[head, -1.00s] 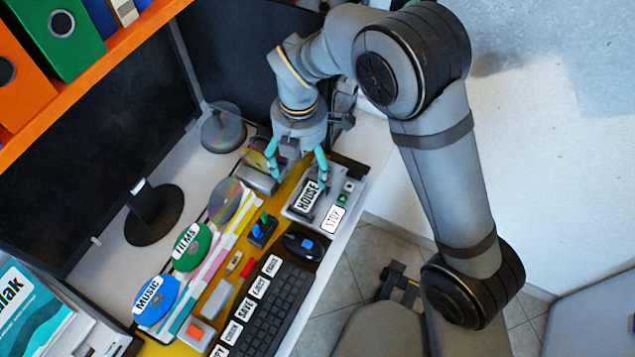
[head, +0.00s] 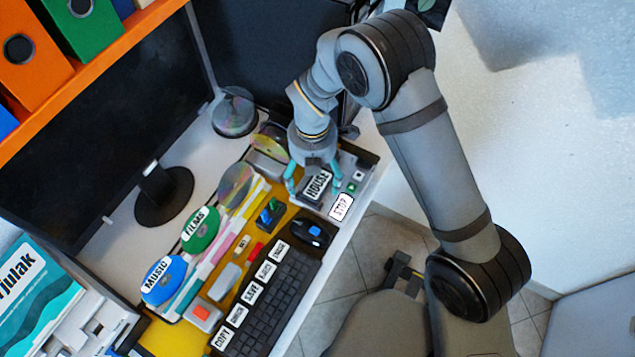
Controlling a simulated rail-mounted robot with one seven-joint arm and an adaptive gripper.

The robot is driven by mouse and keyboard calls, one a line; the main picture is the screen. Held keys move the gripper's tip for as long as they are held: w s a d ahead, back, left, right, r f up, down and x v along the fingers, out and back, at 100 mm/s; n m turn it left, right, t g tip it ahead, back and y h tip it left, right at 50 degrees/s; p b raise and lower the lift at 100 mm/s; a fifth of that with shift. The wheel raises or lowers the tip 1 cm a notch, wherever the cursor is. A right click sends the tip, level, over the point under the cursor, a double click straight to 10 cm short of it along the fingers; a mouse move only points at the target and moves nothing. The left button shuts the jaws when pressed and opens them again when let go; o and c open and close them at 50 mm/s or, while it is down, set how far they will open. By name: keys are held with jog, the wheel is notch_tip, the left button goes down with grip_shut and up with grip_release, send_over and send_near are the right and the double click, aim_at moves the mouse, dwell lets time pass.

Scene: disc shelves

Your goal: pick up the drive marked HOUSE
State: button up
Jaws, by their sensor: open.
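The drive marked HOUSE (head: 317,186) is a dark block with a white label. It sits in a grey unit at the right end of the desk. My gripper (head: 313,185) points down over it, with its two teal fingers spread. One finger is at the drive's left side and the other at its right side. The jaws are open, and I cannot tell whether the fingers touch the drive. The gripper's body hides the back part of the drive.
A STOP key (head: 341,207) is just right of the drive. A mouse (head: 312,232) and a keyboard (head: 266,303) lie in front. Discs marked FILMS (head: 201,230) and MUSIC (head: 163,279) lie left. A monitor (head: 100,130) stands behind them, under an orange shelf (head: 85,82).

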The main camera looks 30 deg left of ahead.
jog(key=shift+f, duration=0.45)
jog(key=shift+c, duration=0.6)
